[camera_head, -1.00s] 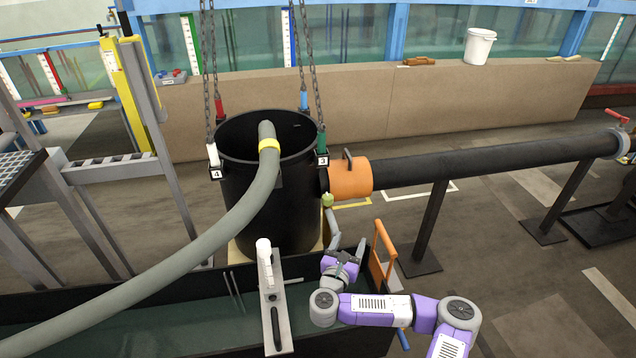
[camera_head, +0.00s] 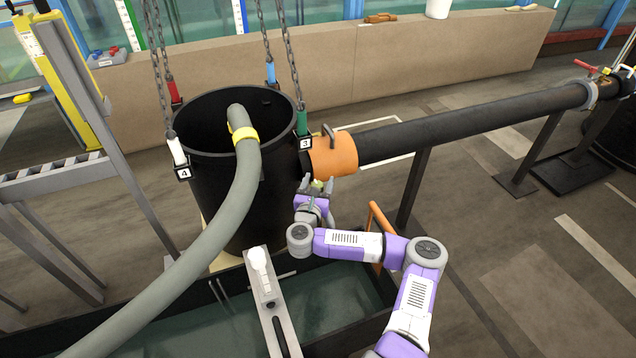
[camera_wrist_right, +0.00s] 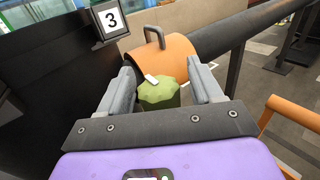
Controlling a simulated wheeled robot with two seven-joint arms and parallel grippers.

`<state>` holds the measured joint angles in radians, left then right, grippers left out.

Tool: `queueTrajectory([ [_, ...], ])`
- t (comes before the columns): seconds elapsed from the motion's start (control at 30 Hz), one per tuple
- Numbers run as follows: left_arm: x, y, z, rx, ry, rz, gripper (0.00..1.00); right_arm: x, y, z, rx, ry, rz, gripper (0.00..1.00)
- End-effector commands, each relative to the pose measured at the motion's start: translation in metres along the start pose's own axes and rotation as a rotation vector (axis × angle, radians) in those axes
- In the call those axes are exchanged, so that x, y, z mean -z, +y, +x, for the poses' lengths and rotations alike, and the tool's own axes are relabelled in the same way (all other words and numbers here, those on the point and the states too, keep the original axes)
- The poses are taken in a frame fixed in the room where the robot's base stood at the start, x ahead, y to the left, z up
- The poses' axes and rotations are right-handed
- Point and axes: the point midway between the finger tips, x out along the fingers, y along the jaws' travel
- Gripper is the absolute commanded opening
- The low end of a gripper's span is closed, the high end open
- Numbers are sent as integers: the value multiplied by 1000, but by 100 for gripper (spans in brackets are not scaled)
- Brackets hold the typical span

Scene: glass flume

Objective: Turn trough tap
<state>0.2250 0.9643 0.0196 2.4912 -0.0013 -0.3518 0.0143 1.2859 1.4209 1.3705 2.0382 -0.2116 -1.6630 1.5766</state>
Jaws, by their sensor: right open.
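The green trough tap knob (camera_head: 317,186) is at the right side of the black tub (camera_head: 225,200), just below the orange pipe collar. In the right wrist view the knob (camera_wrist_right: 158,95) is lobed, with a small white tab on top. My right gripper (camera_head: 318,183) is open, with its fingers (camera_wrist_right: 162,82) on either side of the knob. I cannot tell whether they touch it. My gripper hides most of the tap's grey spout. The dark trough (camera_head: 345,335) holds water below. My left gripper is not in view.
The orange collar (camera_head: 333,155) with a dark handle and the black pipe (camera_head: 460,125) are close beyond the gripper. A thick grey hose (camera_head: 190,260) runs into the tub. Chains hang around the tub. An orange frame (camera_head: 377,225) stands right of the trough.

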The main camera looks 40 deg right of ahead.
Motion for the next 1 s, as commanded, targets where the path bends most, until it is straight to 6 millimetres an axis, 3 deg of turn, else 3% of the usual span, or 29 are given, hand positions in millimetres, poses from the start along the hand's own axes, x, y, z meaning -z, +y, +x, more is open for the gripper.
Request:
queueTrajectory([
  [0.37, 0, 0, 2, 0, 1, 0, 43, -1, 0, 9, -2, 0, 1, 65],
  [0.7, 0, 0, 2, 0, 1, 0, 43, 0, 0, 8, -1, 0, 0, 15],
  [1.0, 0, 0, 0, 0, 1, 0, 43, -1, 0, 8, -40, 0, -1, 15],
])
